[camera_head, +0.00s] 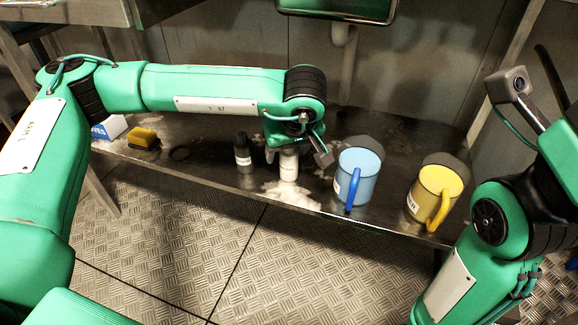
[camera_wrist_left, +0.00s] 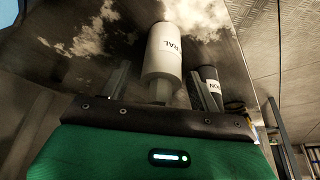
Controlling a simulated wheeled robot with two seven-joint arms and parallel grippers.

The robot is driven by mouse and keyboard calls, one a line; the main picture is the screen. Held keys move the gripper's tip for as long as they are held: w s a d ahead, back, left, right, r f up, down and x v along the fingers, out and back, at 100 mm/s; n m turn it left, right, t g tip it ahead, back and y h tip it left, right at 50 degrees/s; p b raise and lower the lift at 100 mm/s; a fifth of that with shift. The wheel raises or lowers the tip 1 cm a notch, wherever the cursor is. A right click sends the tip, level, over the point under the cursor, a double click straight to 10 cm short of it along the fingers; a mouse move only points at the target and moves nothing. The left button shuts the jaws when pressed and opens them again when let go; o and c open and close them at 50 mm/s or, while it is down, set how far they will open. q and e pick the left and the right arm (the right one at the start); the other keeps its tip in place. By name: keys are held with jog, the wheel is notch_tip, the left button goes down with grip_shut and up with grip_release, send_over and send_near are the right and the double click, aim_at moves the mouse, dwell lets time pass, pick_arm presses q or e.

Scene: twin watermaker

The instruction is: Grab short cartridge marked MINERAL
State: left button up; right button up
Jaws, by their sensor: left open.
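The short white cartridge (camera_head: 289,166) stands on the dark shelf below my left gripper (camera_head: 288,150). In the left wrist view the white cartridge (camera_wrist_left: 163,50) shows a label ending in "RAL". There my left gripper (camera_wrist_left: 158,85) is open, with one finger on each side of the cartridge's near end. I cannot tell whether either finger touches it. A dark cartridge (camera_head: 242,154) with a white label stands just left of it; its label ends in "ON" in the left wrist view (camera_wrist_left: 210,78). My right arm is at the right edge, with its fingers out of sight.
A blue mug (camera_head: 359,178) and a yellow mug (camera_head: 435,192) stand right of the cartridges on the shelf (camera_head: 215,172). A yellow sponge (camera_head: 143,138), a dark ring (camera_head: 180,153) and a blue-white box (camera_head: 108,128) lie left. A pipe (camera_head: 350,75) runs down behind.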

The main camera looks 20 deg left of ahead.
pick_arm(q)
jog(key=shift+r, duration=0.1)
jog(key=c, duration=1.1)
